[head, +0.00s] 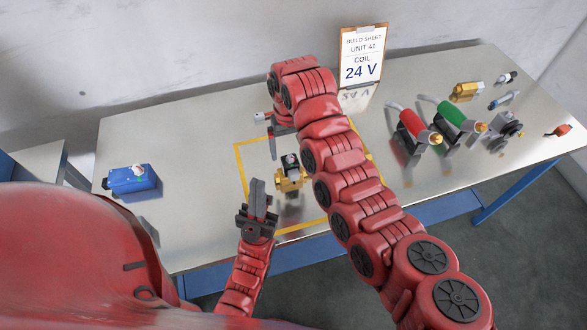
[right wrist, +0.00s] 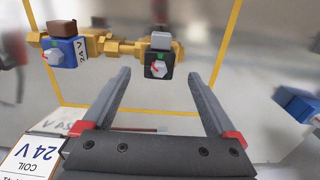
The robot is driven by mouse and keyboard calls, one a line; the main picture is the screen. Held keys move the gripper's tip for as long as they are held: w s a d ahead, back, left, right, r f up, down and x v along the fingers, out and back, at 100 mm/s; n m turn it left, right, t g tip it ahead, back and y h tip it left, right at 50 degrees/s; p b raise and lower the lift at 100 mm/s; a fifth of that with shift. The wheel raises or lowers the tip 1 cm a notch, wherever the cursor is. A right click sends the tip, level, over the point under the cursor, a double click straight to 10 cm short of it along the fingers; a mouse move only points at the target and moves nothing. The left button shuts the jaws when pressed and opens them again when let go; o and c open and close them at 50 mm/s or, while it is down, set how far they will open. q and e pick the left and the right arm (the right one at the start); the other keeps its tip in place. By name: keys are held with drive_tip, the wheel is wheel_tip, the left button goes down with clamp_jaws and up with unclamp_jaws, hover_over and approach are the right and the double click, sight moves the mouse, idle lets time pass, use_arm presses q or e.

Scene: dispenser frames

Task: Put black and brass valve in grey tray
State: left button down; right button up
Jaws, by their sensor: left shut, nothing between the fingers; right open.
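The black and brass valve (head: 290,178) stands inside the yellow taped square on the metal table. In the right wrist view its black coil block (right wrist: 158,65) with a grey dial sits on a brass body. My right gripper (right wrist: 160,92) is open and empty; the valve shows beyond and between its fingertips, apart from them. In the head view this gripper (head: 273,142) is partly hidden by my arm. My left gripper (head: 258,196) is shut and empty, just left of and nearer than the valve. I cannot make out a grey tray.
A blue-coil brass valve marked 24 V (right wrist: 65,50) sits beside the black one. A blue box (head: 133,181) lies at left. A build sheet (head: 361,57) stands at the back. Red-handled (head: 411,121) and green-handled (head: 455,118) tools and small parts lie right.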

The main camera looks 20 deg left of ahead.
sight(290, 157)
drive_tip(key=shift+f, duration=0.45)
drive_tip(key=shift+w+f, duration=0.15)
drive_tip(key=shift+f, duration=0.2)
drive_tip(key=shift+f+p, duration=0.2)
drive_tip(key=shift+p, duration=0.15)
wheel_tip(290, 157, down, 4)
drive_tip(key=p, duration=0.2)
drive_tip(key=shift+f+p, duration=0.1)
drive_tip(key=shift+p, duration=0.2)
drive_tip(key=shift+f, duration=0.3)
clamp_jaws()
